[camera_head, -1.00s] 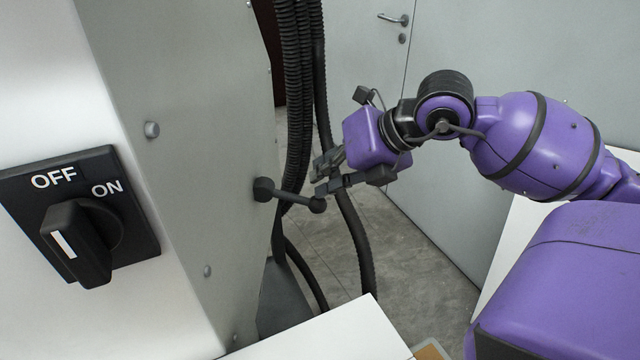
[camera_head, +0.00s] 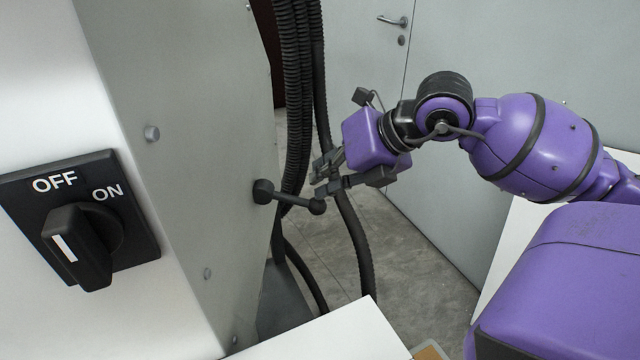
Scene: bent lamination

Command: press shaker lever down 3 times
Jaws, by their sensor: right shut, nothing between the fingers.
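The shaker lever (camera_head: 290,199) is a short black arm on the side of the grey machine. It runs from a round hub (camera_head: 263,191) to a ball end (camera_head: 317,206) and tilts slightly down to the right. My right gripper (camera_head: 320,179) is shut and empty, with its fingertips just above the lever's ball end. I cannot tell whether they touch the ball. My left gripper is not in view.
A black OFF/ON rotary switch (camera_head: 82,235) is on the machine's front at left. Black corrugated hoses (camera_head: 296,100) hang behind the lever. A white surface (camera_head: 320,335) lies below. A grey door (camera_head: 362,75) stands behind.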

